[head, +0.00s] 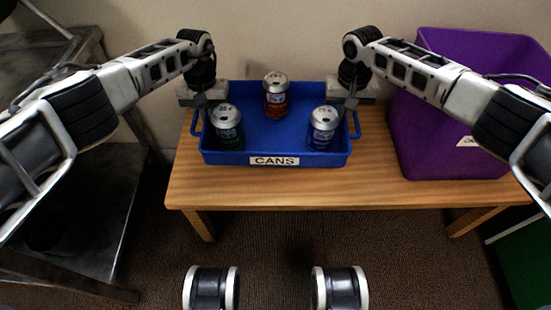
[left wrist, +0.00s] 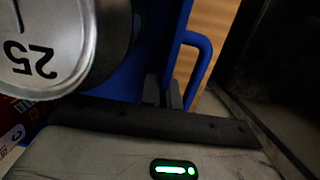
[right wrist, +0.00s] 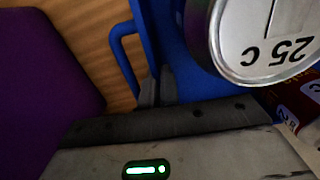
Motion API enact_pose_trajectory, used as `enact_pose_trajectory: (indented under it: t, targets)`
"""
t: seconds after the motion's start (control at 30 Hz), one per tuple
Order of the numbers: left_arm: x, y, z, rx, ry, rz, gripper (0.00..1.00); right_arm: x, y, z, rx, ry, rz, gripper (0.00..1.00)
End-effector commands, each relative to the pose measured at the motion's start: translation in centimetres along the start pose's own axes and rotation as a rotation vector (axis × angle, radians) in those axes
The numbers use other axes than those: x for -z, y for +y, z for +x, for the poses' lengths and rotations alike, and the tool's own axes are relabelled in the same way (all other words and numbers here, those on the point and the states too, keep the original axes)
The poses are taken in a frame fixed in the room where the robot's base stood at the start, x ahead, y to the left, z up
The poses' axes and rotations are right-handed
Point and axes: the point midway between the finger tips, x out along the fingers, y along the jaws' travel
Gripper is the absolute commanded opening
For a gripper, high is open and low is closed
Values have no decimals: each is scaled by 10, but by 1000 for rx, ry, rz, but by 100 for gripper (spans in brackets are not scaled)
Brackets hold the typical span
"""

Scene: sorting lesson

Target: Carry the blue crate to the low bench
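The blue crate (head: 221,158), labelled CANS, is on or just over the low wooden bench (head: 300,190), level, at its left part. Three cans stand upright in it: a green one (head: 227,130), a red one (head: 275,98) and a blue one (head: 322,130). My left gripper (head: 203,103) is at the crate's left side; in the left wrist view its fingers (left wrist: 163,92) are close together on the side wall beside the handle (left wrist: 203,62). My right gripper (head: 350,104) is at the right side, its fingers (right wrist: 157,90) likewise on the wall beside the handle (right wrist: 117,50).
A purple bin (head: 440,150) stands on the bench to the right of the crate, close to my right arm. A dark metal shelf or table (head: 75,180) is at the left. A green object (head: 525,265) is at the lower right. Carpet shows in front of the bench.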

Motion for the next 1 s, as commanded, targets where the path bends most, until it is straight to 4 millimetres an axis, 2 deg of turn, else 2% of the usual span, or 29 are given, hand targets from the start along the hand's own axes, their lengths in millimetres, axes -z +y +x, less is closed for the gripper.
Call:
enact_pose_trajectory:
  t: [0.07,0.63,1.0]
  targets:
    - [2,-2,9,3,2,-3,0,1,3,10,-5,1,4,0]
    - [3,-2,12,3,1,-3,0,1,3,13,-5,0,4,0]
    - [6,-2,36,3,1,-3,0,1,3,37,-5,0,4,0]
